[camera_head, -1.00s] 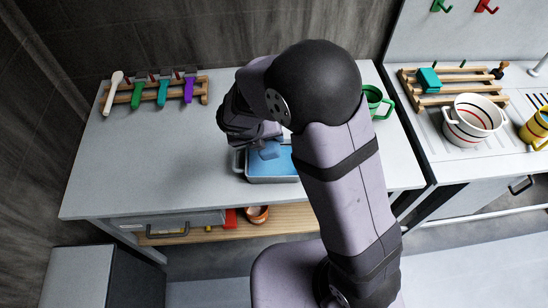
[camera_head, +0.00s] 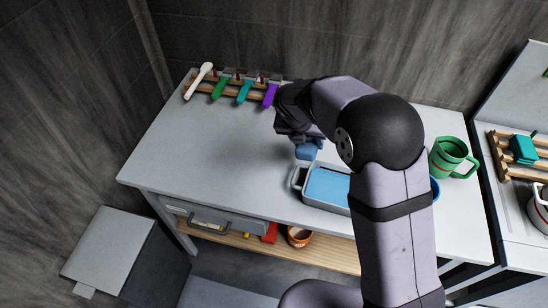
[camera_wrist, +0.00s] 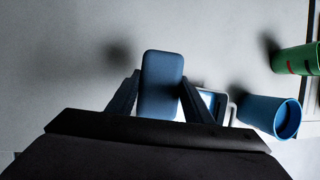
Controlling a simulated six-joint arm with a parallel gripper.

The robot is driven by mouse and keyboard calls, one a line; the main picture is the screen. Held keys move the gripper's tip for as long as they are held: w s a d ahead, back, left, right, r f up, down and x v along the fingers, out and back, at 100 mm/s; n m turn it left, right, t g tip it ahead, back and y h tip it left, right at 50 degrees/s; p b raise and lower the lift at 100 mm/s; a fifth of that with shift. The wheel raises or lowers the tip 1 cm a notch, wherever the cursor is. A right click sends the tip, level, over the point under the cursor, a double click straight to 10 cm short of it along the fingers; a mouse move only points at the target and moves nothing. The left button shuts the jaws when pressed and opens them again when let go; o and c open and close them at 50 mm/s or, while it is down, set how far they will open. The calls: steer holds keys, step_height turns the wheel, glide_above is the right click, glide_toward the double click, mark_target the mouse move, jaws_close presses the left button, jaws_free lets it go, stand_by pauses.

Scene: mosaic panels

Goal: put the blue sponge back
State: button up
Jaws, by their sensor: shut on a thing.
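The blue sponge (camera_wrist: 161,84) is between the fingers of my gripper (camera_wrist: 160,92) in the wrist view, with a finger against each side. In the head view, the sponge (camera_head: 307,151) shows below my gripper (camera_head: 300,135), above the counter just behind the grey basin. Most of the fingers are hidden there by my arm. The sponge appears to be off the counter, with a dark shadow to its left in the wrist view.
The grey basin (camera_head: 299,178) of blue water is partly hidden behind my arm. A green mug (camera_head: 450,157) and a blue cup (camera_wrist: 270,115) stand to the right. A teal block (camera_head: 523,149) lies on another rack. The counter's left is clear.

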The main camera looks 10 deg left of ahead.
steer(key=y+b, duration=0.2)
steer(key=b, duration=0.2)
glide_above(274, 150)
steer(key=s, duration=0.2)
steer(key=shift+w+f+p, duration=0.15)
steer(key=shift+f+p, duration=1.55)
steer(key=shift+f, duration=3.55)
steer(key=shift+f, duration=0.2)
steer(key=o, duration=0.9)
steer(key=shift+o, duration=0.2)
steer(key=shift+r, duration=0.1)
steer(key=shift+r, duration=0.2)
steer(key=b+v, duration=0.3)
steer(key=v, duration=0.8)
steer(key=shift+s+r, duration=0.25)
steer(key=shift+r, duration=0.1)
